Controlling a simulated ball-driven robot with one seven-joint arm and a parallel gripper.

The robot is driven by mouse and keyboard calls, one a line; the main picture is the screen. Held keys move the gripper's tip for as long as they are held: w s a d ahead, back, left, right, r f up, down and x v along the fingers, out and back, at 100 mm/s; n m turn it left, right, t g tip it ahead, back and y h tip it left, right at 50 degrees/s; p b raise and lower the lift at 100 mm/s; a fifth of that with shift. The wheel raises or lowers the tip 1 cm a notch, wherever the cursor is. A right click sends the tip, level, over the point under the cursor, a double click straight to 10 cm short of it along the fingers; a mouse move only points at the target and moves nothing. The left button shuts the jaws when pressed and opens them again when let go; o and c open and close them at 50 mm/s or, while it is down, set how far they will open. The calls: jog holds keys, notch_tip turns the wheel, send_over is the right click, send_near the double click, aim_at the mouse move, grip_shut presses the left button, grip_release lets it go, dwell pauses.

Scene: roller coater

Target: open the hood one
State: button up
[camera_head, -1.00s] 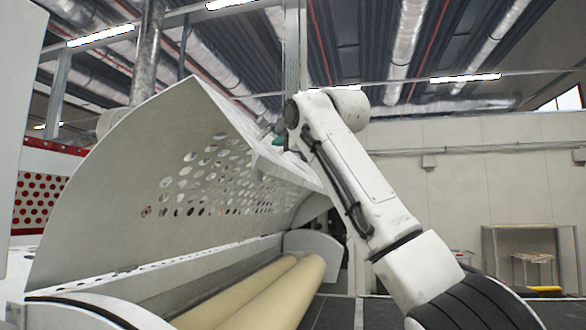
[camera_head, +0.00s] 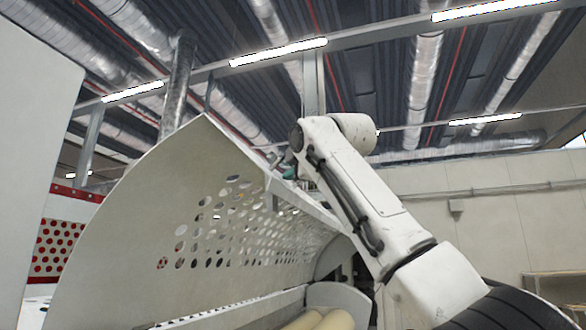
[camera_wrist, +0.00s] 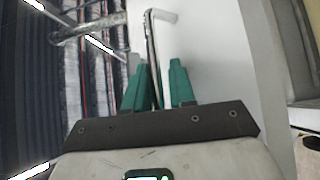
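The hood (camera_head: 170,230) is a large white curved cover with rows of round holes, standing raised and tilted over the rollers in the head view. My gripper (camera_head: 288,172) is at its upper edge, partly hidden behind my arm. In the wrist view my gripper (camera_wrist: 160,66) has two green fingers with a gap between them. A thin metal bar handle (camera_wrist: 152,45) passes between the fingers, close to the left one and apart from the right one. The white hood surface (camera_wrist: 215,60) lies to its right. Contact with the bar is not clear.
Cream rollers (camera_head: 318,320) lie below the hood. A white panel (camera_head: 35,100) stands close at the left, with a red dotted guard (camera_head: 58,245) behind it. Ceiling ducts and lights are overhead. A pale wall (camera_head: 500,210) is at the right.

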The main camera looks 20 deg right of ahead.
jog(key=shift+o, duration=0.9)
jog(key=shift+s+f, duration=0.1)
jog(key=shift+s+d+f+b, duration=0.1)
jog(key=shift+s+b, duration=0.15)
jog(key=shift+b, duration=0.15)
jog(key=s+d+b, duration=0.1)
jog(key=s+b, duration=0.4)
jog(key=s, duration=0.5)
jog(key=shift+d, duration=0.3)
jog(key=shift+s, duration=0.15)
